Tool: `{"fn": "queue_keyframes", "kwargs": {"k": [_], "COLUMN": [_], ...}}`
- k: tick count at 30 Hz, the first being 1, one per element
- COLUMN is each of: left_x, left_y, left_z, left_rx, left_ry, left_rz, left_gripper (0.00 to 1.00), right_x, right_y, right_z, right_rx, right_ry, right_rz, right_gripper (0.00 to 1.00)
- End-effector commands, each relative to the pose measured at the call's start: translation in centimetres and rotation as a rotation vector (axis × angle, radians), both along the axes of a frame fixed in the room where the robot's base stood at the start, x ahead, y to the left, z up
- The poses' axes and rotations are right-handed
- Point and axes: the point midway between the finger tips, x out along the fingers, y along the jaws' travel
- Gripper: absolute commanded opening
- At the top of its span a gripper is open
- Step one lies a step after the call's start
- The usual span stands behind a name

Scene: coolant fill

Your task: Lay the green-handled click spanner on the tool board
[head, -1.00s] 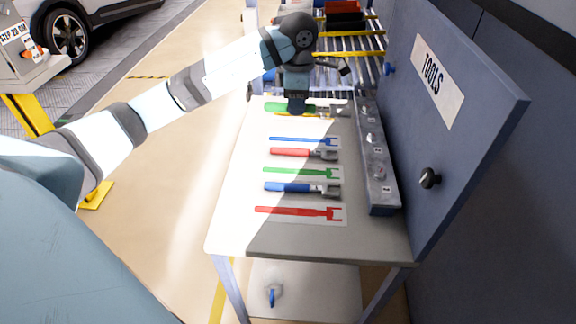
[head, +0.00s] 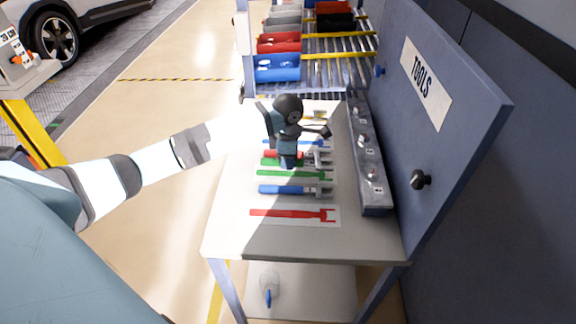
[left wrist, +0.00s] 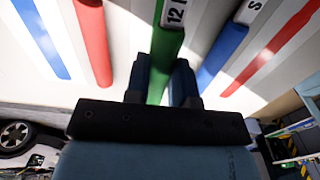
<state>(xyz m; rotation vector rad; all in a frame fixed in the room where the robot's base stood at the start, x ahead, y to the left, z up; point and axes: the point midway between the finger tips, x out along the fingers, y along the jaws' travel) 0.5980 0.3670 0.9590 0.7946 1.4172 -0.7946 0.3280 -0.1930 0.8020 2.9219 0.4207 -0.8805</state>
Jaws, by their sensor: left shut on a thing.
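My left gripper (head: 288,166) is shut on the green-handled click spanner (head: 269,161) over the middle of the tool board (head: 235,235). In the left wrist view the green handle (left wrist: 165,50), with a "12" label, sits between the gripper's fingers (left wrist: 163,85). In the head view the held spanner shows between the red-handled spanner (head: 297,153) and the printed green outline (head: 290,175). I cannot tell its height above the board. The gripper hides part of the handle. My right gripper is not in view.
A blue-handled spanner (head: 288,190) lies just nearer than the green outline. The red outline (head: 290,214) in front is bare. Blue and yellow outlines (head: 318,116) are farther back. A grey rail (head: 368,165) and the upright TOOLS panel (head: 455,100) border the right side.

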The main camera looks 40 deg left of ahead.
Motion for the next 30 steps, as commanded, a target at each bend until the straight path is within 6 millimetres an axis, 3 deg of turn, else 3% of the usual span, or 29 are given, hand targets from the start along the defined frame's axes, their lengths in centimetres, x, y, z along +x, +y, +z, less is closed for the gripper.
{"fn": "queue_keyframes", "kwargs": {"k": [5,17,18,21,30], "left_x": [-0.1,0.0,0.0,0.0,0.0], "left_y": [0.0,0.0,0.0,0.0,0.0], "left_z": [-2.7,-3.4,-3.3,-3.3,-2.9], "left_rx": [0.0,0.001,0.001,0.0,0.0], "left_ry": [0.002,0.001,0.001,0.001,0.001], "left_rz": [0.001,0.0,0.0,0.0,0.0], "left_gripper": [0.0,0.0,0.3,0.48,0.48], "right_x": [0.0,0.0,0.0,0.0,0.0], "right_y": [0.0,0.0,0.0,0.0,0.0], "right_z": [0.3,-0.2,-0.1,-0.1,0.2], "right_rx": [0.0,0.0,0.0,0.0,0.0], "right_ry": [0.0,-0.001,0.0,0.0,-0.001], "right_rz": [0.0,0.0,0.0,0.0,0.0], "right_gripper": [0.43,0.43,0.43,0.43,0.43]}}
